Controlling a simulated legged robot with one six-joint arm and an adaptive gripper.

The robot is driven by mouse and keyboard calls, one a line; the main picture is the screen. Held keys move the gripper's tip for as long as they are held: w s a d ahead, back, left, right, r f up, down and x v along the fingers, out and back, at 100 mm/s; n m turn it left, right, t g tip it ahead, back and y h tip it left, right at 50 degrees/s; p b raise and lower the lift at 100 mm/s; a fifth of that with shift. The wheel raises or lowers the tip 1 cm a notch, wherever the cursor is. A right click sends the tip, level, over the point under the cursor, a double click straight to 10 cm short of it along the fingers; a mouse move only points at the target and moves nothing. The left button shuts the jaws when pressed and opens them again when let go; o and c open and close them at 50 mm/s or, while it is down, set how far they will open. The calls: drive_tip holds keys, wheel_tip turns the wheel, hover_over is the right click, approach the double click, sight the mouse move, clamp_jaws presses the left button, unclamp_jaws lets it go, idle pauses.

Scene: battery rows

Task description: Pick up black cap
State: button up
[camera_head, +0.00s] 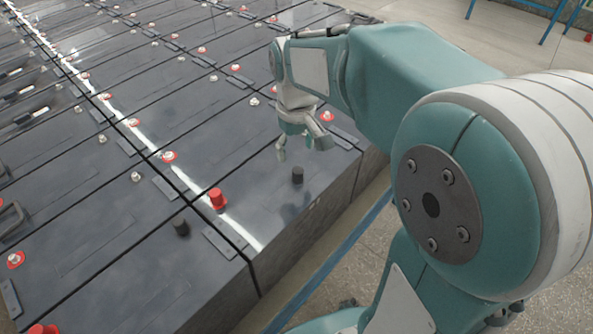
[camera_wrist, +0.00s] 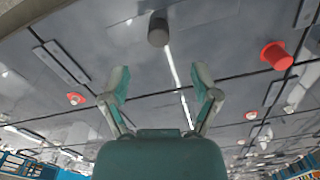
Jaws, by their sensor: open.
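A small black cap (camera_head: 297,175) stands upright on a dark battery top near the front edge in the head view. A second black cap (camera_head: 181,226) stands on the battery to its lower left. My gripper (camera_head: 303,148) is open and empty above the battery, just up from the first cap in the picture and apart from it. In the wrist view a black cap (camera_wrist: 158,30) shows at the top centre, beyond the spread fingertips of my gripper (camera_wrist: 162,82). Nothing lies between the fingers.
A red cap (camera_head: 217,198) stands between the two black caps; a red cap also shows in the wrist view (camera_wrist: 277,54). Another red cap (camera_head: 45,329) is at the lower left. Battery rows with small terminals fill the left. A blue rail (camera_head: 330,262) runs along the front.

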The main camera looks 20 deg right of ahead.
sight(297, 169)
wheel_tip(297, 169, down, 7)
drive_tip(key=shift+s+d+f, duration=0.1)
drive_tip(key=shift+f, duration=0.1)
drive_tip(key=c, duration=0.8)
